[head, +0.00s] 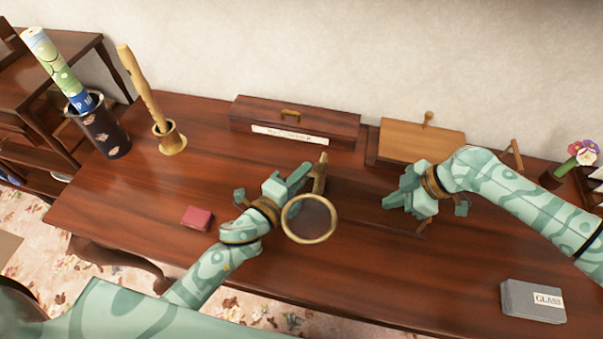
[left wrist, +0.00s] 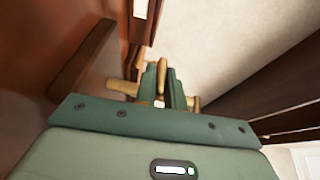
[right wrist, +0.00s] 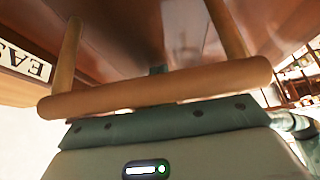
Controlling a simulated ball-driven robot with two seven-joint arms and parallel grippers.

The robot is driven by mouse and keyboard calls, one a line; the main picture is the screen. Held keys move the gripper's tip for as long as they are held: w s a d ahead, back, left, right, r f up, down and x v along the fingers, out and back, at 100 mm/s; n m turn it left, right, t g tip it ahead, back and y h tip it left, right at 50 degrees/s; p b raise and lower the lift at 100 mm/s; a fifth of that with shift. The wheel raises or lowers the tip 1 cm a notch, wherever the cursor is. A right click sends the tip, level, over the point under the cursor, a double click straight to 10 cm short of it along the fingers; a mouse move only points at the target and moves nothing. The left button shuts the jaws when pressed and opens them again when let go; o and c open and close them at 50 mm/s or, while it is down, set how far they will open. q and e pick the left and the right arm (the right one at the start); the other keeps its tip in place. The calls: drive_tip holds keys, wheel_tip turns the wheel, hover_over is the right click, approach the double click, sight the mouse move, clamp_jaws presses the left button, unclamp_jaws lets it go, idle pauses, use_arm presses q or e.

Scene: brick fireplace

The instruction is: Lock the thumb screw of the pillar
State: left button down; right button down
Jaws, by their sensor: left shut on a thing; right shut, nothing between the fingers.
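The pillar (head: 321,172) is a short brass post above the dark wooden desk, with a round brass-rimmed lens (head: 309,238) in front of it. My left gripper (head: 304,176) is at the pillar from the left, shut on a brass part of it. The left wrist view shows an upright brass piece (left wrist: 163,72) between the fingers and a crosswise brass rod (left wrist: 122,88) beside them. I cannot tell which of these is the thumb screw. My right gripper (head: 392,200) is shut and empty, right of the pillar and apart from it.
A wooden handle bar (right wrist: 155,88) on two posts crosses close before my right gripper in its wrist view. A long dark box (head: 297,115) and a lighter wooden box (head: 420,143) stand behind. A red box (head: 197,217) and a grey GLASS stack (head: 522,302) lie in front.

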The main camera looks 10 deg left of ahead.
use_arm(q)
drive_tip(key=shift+t, duration=0.5)
use_arm(e)
drive_tip(key=shift+s+d+f, duration=0.15)
drive_tip(key=shift+s+f, duration=0.1)
drive_tip(key=shift+f, duration=0.15)
use_arm(q)
drive_tip(key=shift+m, duration=0.3)
drive_tip(key=c, duration=1.5)
unclamp_jaws()
drive_tip(key=shift+s+a, duration=0.1)
drive_tip(key=shift+s, duration=0.1)
drive_tip(key=v, duration=1.1)
drive_tip(key=shift+s+a, duration=0.25)
drive_tip(key=shift+s, duration=0.05)
use_arm(e)
drive_tip(key=shift+r, duration=0.1)
